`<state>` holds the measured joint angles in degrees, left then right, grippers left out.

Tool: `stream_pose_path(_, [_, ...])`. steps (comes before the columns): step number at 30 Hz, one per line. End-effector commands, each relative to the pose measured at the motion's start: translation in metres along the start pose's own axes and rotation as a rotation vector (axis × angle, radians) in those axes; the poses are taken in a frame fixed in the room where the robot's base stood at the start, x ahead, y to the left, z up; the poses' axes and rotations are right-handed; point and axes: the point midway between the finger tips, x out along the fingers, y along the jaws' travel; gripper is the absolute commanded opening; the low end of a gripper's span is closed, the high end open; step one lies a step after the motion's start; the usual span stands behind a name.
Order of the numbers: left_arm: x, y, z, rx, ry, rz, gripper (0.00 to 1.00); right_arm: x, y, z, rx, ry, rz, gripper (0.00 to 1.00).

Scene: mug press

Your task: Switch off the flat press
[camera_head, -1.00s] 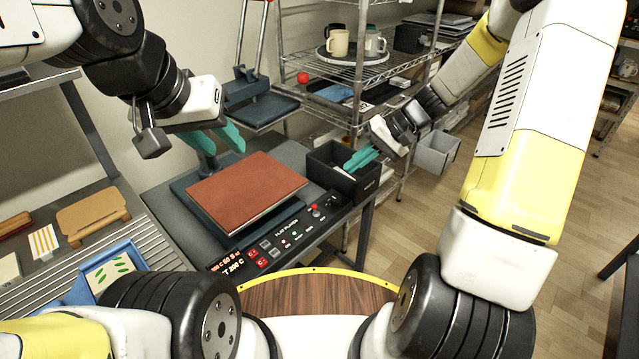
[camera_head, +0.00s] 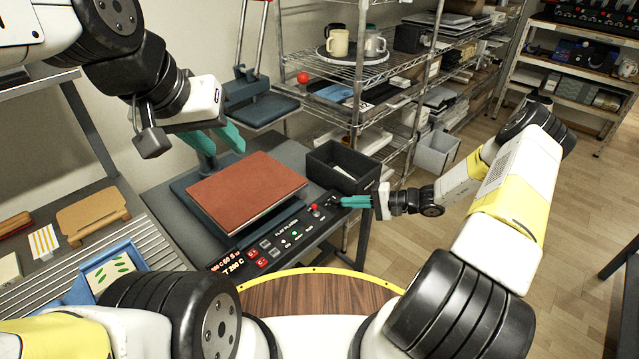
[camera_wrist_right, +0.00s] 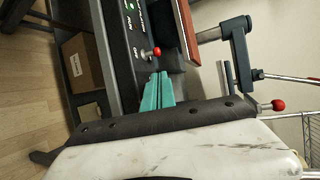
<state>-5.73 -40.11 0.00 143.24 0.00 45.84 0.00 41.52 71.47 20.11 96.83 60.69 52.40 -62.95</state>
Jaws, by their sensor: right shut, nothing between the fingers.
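The flat press (camera_head: 245,195) stands on a dark table, with a brown-red pad on its bed. Its control panel (camera_head: 285,242) runs along the front, with red-lit digits, several buttons and a red-tipped toggle lever (camera_head: 315,208) at the right end. In the right wrist view the lever (camera_wrist_right: 155,52) sticks out beside the "OFF" label. My right gripper (camera_head: 343,201) is shut and empty, its teal fingertips just right of the lever. In the wrist view the fingertips (camera_wrist_right: 158,76) are close to the lever; contact cannot be told. My left gripper (camera_head: 222,142) is above the press's back left, its jaw gap unclear.
A black bin (camera_head: 343,172) stands right behind my right gripper. The press's raised upper part (camera_head: 258,105) is at the back. A wire shelf (camera_head: 355,75) with mugs stands behind. A blue tray (camera_head: 110,270) lies at the left.

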Motion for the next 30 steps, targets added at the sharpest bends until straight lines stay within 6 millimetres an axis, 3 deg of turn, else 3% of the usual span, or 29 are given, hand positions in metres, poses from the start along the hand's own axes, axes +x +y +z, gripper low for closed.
stream_pose_path(10, [0.000, 0.000, 0.000, 0.000, 0.000, 0.000, 0.36, 0.008, 0.000, 0.001, -0.001, -0.004, 0.001, 0.00])
stream_pose_path(22, [0.000, 0.000, 0.000, 0.000, 0.000, 0.000, 0.36, 0.076, 0.000, 0.002, -0.001, -0.005, 0.002, 0.00])
stream_pose_path(30, [0.000, 0.000, 0.000, 0.000, 0.000, 0.000, 0.36, 0.099, 0.000, 0.001, -0.001, -0.002, 0.002, 0.00])
